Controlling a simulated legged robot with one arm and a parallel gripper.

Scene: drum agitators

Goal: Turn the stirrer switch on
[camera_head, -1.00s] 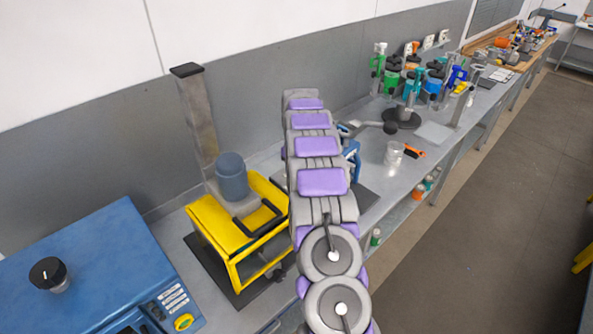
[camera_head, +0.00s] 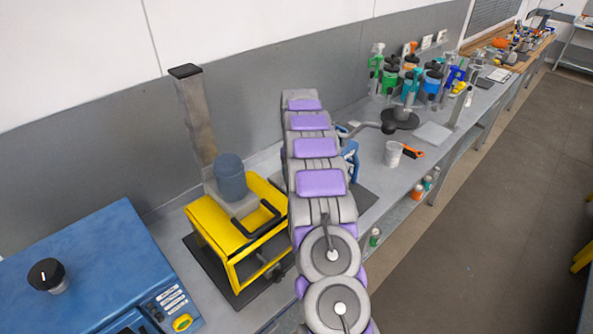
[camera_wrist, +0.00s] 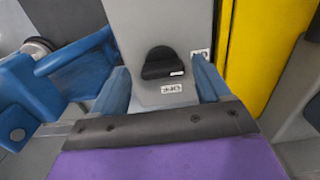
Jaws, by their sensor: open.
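The black switch (camera_wrist: 163,63) sits on a grey panel (camera_wrist: 147,25) in the wrist view. An ON label (camera_wrist: 200,55) is at its right, partly covered by a finger, and an OFF label (camera_wrist: 172,88) is below it. My gripper (camera_wrist: 158,70) is open, with one blue finger on each side of the switch and nothing held. I cannot tell whether the fingers touch the panel. In the head view my purple and grey arm (camera_head: 321,183) reaches away over the bench and hides the gripper and switch.
A yellow drum agitator (camera_head: 215,222) with a dark blue motor (camera_head: 231,178) stands left of my arm. A blue machine (camera_head: 90,265) is at the lower left. A blue device (camera_head: 350,160) is partly hidden behind my arm. A white cup (camera_head: 393,153) stands to the right.

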